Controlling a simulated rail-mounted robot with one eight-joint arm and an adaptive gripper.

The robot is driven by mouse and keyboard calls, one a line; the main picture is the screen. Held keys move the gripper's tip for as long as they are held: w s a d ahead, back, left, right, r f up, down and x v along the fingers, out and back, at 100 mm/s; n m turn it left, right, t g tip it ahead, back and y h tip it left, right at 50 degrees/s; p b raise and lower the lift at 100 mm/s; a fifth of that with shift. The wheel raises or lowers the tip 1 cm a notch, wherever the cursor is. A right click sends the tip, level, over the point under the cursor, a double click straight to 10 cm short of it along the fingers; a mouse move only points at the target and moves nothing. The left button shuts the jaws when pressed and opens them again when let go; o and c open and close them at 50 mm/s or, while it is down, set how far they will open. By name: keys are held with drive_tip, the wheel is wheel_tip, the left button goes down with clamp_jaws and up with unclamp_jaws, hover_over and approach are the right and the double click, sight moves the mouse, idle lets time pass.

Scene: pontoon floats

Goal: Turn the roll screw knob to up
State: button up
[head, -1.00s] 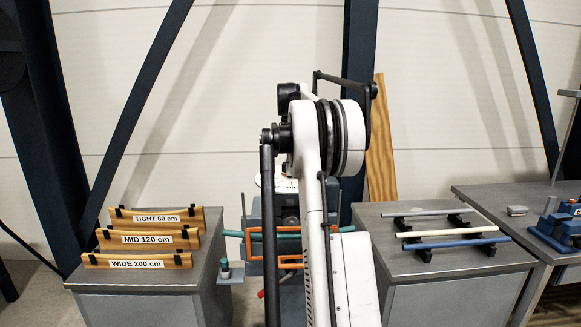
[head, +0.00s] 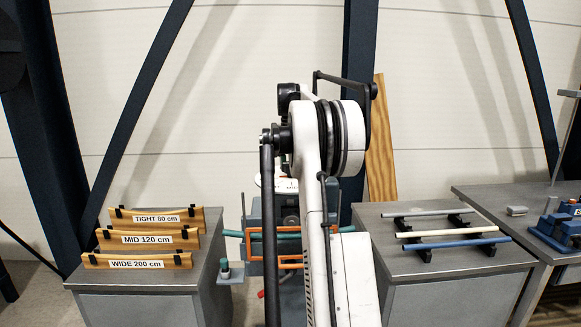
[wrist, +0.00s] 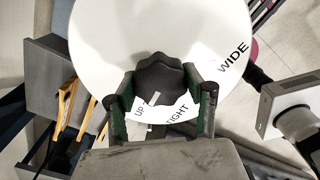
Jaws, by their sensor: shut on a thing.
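The roll screw knob (wrist: 158,72) is dark and lobed, with a short white line on it. It sits in front of a round white dial (wrist: 105,50) that reads UP, TIGHT and WIDE. UP and TIGHT are near the bottom of the dial and WIDE is at the right. The white line lies close to the UP and TIGHT labels; I cannot tell exactly which it points to. My gripper (wrist: 159,78) is shut on the knob, one finger on each side. In the head view the dial (head: 286,185) shows only partly, and my arm hides the knob and gripper.
A blue-grey machine (head: 258,212) with orange frames stands behind my arm. A left cabinet (head: 140,283) holds wooden signs for TIGHT, MID and WIDE. A right cabinet (head: 400,268) carries rods on black holders (head: 458,219). A wooden plank (head: 381,150) leans at the back.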

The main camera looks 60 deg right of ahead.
drive_tip(key=shift+n, duration=0.4)
drive_tip(key=o, duration=1.2)
drive_tip(key=shift+c, duration=0.2)
drive_tip(key=shift+r, duration=0.1)
wheel_tip(320, 180, up, 12)
idle(0.4)
